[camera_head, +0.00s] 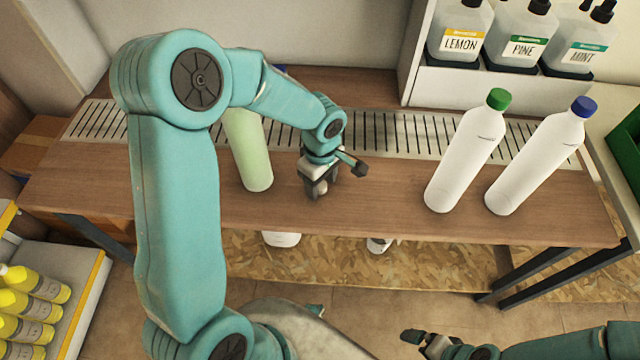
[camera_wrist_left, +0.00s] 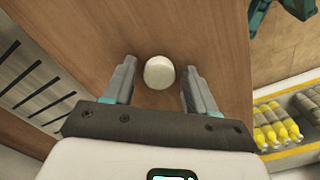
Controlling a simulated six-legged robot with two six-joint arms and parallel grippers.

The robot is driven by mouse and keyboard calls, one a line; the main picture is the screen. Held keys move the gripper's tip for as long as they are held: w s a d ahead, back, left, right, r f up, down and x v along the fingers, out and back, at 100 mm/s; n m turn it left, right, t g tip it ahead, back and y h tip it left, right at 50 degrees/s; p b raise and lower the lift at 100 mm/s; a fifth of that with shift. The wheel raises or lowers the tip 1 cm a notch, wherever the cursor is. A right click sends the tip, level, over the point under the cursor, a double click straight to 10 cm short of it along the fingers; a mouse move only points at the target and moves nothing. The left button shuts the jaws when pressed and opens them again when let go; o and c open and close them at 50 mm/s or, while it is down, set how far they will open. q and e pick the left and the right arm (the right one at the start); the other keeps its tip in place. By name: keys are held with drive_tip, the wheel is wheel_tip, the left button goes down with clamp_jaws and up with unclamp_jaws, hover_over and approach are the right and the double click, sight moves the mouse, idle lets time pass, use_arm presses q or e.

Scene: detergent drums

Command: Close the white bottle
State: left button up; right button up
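A small round white thing (camera_wrist_left: 159,72), which looks like a cap, sits on the brown tabletop between the fingers of my left gripper (camera_wrist_left: 160,78) in the left wrist view. The fingers are open, one on each side of it, with visible gaps. In the head view my left gripper (camera_head: 320,188) is low over the table and hides it. Two white bottles stand at the right, one with a green cap (camera_head: 499,99) on its body (camera_head: 466,160), one with a blue cap (camera_head: 583,106) on its body (camera_head: 537,163). My right gripper (camera_head: 424,342) is at the bottom, away from the table.
A pale green bottle (camera_head: 250,155) stands left of my left gripper, its upper part behind my arm. A slotted metal strip (camera_head: 400,133) runs along the table's back. Labelled containers (camera_head: 461,35) stand on a white rack. White objects (camera_head: 281,239) show below the table edge.

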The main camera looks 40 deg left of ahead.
sight(321, 185)
use_arm(q)
drive_tip(key=c, duration=0.8)
drive_tip(key=shift+o, duration=0.2)
wheel_tip(321, 185, up, 20)
drive_tip(key=p, duration=0.2)
